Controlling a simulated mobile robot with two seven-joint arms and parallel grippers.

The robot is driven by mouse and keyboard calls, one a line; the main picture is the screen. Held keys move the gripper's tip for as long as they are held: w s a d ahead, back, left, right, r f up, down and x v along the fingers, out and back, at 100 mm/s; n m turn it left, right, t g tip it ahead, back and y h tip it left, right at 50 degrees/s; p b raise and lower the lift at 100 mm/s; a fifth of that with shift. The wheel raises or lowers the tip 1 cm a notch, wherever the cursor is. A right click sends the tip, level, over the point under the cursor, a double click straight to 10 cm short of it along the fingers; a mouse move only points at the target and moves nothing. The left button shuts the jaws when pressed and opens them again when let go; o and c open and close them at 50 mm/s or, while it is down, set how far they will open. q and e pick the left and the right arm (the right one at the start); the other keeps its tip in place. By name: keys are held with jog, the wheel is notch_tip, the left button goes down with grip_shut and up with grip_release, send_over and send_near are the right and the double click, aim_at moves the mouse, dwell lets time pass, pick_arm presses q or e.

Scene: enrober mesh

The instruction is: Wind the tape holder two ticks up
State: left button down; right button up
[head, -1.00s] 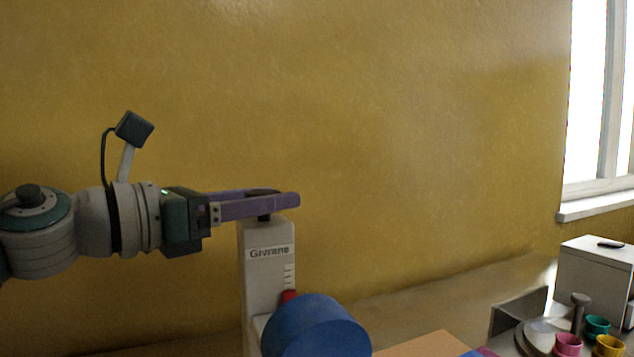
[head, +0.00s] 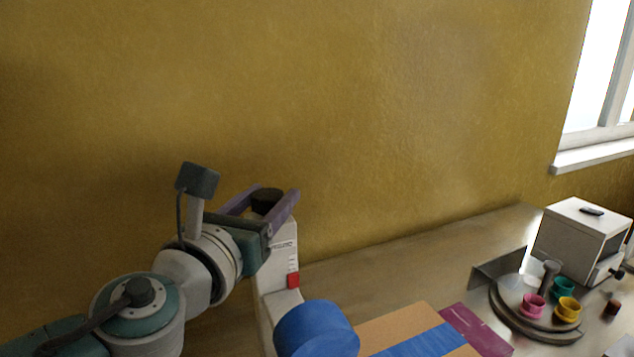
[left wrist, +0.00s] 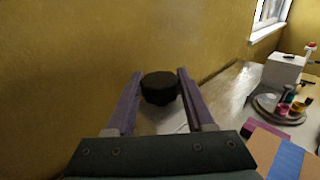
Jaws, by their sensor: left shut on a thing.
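The tape holder is a pale upright column (head: 272,285) with a black knob (head: 266,196) on top. A red pointer (head: 293,280) sits on its side below a small label. I cannot read the tick marks beside it now. A blue tape roll (head: 317,328) is at its front. My left gripper (head: 279,190) has its purple fingers on either side of the knob and is shut on it. The left wrist view shows the knob (left wrist: 160,88) between the two fingers (left wrist: 160,74). My right gripper is in neither view.
A tan box (head: 405,325) with a blue tape strip lies right of the roll. Further right are a round stand with coloured cups (head: 534,305) and a white box (head: 583,238). The yellow wall is close behind.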

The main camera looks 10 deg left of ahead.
pick_arm(q)
jog(key=shift+n+y, duration=0.3)
jog(key=shift+y, duration=0.1)
jog(key=shift+c, duration=1.4)
grip_release()
jog(key=shift+s, duration=0.1)
jog(key=s, duration=0.9)
jog(key=shift+s+a+p, duration=0.3)
jog(key=shift+s, duration=0.05)
